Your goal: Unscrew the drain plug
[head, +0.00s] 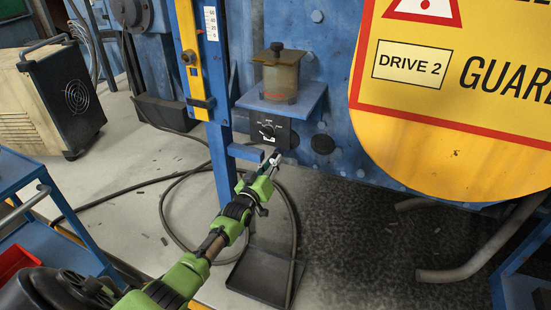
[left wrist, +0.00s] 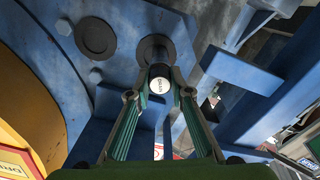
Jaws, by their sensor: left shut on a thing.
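The drain plug (left wrist: 160,78) shows in the left wrist view as a small cylinder with a pale, lettered end face. It sits in front of a dark round fitting (left wrist: 152,47) on the blue machine housing. My left gripper (left wrist: 160,92) is shut on the plug, with one finger on each side of it. In the head view my left gripper (head: 271,163) reaches the lower part of the blue housing (head: 318,75), just below a small control box (head: 268,132). There the plug is mostly hidden by the fingers. My right gripper is not in view.
A black tray (head: 262,282) lies on the floor below, with a dark hose (head: 165,210) looping beside it. A blue post (head: 220,165) stands left of the gripper. A yellow guard disc (head: 450,130) is at right. A blue cart (head: 45,245) stands at left.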

